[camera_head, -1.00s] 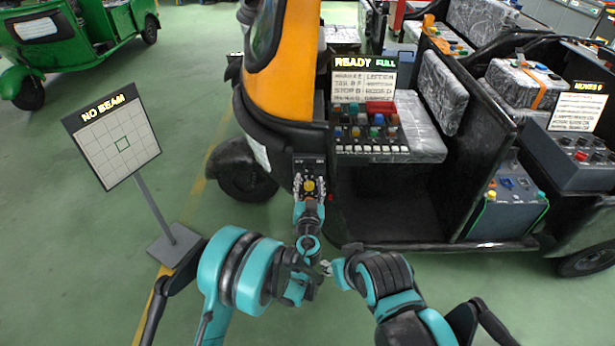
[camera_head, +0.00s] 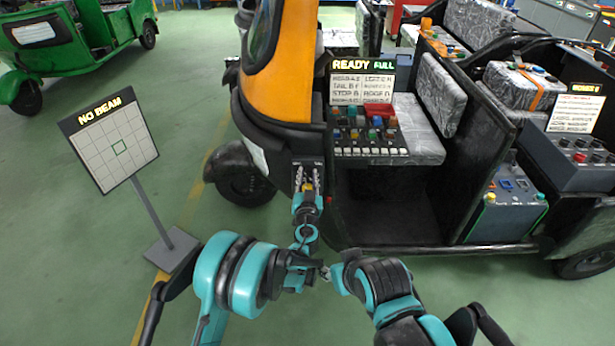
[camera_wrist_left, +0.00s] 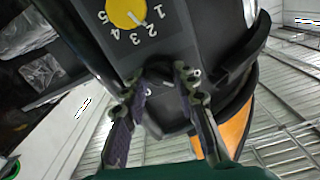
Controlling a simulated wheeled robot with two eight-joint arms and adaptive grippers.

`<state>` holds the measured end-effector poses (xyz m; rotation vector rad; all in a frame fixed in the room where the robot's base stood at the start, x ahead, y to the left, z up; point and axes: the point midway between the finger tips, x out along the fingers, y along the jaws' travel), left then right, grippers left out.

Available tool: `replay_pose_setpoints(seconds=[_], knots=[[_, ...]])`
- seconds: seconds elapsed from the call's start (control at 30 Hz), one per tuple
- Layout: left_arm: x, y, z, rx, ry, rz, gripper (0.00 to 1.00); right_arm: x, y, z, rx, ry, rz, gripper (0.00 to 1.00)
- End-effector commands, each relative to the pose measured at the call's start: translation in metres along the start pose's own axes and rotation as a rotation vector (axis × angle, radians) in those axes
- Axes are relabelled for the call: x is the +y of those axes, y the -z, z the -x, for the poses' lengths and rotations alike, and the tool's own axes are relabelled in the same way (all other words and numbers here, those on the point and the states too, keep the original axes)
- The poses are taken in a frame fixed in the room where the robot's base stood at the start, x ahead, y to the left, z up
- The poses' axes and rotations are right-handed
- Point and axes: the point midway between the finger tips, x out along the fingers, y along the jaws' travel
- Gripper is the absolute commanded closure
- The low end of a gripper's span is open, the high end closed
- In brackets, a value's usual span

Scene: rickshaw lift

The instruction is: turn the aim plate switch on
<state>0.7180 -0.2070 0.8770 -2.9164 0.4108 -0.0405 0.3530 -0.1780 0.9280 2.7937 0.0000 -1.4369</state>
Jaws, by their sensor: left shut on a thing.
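A dark control panel (camera_wrist_left: 170,42) on the rickshaw's front carries a yellow dial (camera_wrist_left: 125,12) marked 1 to 5. My left gripper (camera_head: 307,180) is at this panel. In the left wrist view its fingertips (camera_wrist_left: 168,76) are shut on a small dark part below the dial; which switch it is cannot be read. My right gripper (camera_head: 327,271) is low in the middle, away from the panel; its jaws are unclear.
The yellow and black rickshaw (camera_head: 282,60) stands ahead. A button console (camera_head: 368,136) with a READY FULL sign (camera_head: 362,80) is right of the panel. A second box of buttons (camera_head: 580,160) is at the right. Green floor (camera_head: 80,260) is open at the left.

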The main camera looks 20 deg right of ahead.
Motion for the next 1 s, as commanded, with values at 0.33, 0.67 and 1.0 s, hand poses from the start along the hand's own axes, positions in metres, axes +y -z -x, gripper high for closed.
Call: replay_pose_setpoints(seconds=[0.33, 0.67, 1.0], knots=[[0.0003, 0.0000, 0.0000, 0.000, 0.000, -0.115, 1.00, 0.0000, 0.0000, 0.0000, 0.000, 0.000, 0.000, 0.60], [0.0008, -0.0001, 0.0000, 0.000, 0.000, -0.399, 1.00, 0.0000, 0.0000, 0.0000, 0.000, 0.000, 0.000, 0.60], [0.0014, -0.0004, 0.0001, 0.000, 0.000, -0.723, 1.00, 0.0000, 0.0000, 0.0000, 0.000, 0.000, 0.000, 0.60]])
